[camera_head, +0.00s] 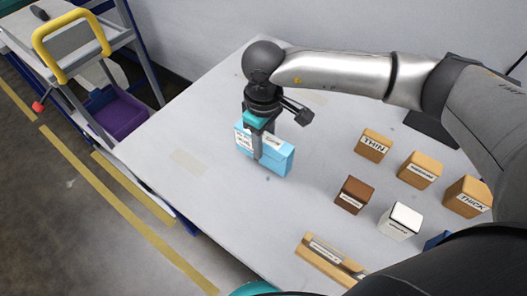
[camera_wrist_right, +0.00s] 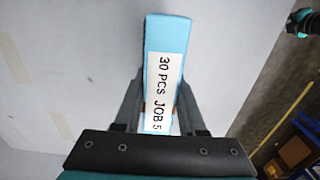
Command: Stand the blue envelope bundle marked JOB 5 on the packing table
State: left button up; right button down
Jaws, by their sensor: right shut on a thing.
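The blue envelope bundle (camera_head: 275,159) is at the left part of the white packing table (camera_head: 215,125) in the head view. My right gripper (camera_head: 258,150) comes down on it from above and is shut on it. In the right wrist view the bundle (camera_wrist_right: 166,45) sits between the two fingers, with a white label reading "30 PCS JOB 5". It looks upright; whether its underside touches the table I cannot tell.
Tan boxes marked THIN (camera_head: 374,145) and THICK (camera_head: 467,197), another tan box (camera_head: 419,170), a brown box (camera_head: 354,195) and a white box (camera_head: 400,221) stand to the right. A wooden holder (camera_head: 328,262) lies in front. The table's left part is clear.

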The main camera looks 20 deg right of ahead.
jog(key=shift+f, duration=1.95)
jog(key=shift+b, duration=0.35)
jog(key=shift+f, duration=0.2)
jog(key=shift+c, duration=2.4)
grip_release()
jog(key=shift+r, duration=0.1)
jog(key=shift+r, duration=0.1)
jog(key=shift+r, duration=0.25)
notch_tip(320, 180, up, 12)
jog(key=shift+f+p, duration=0.2)
jog(key=shift+p, duration=0.5)
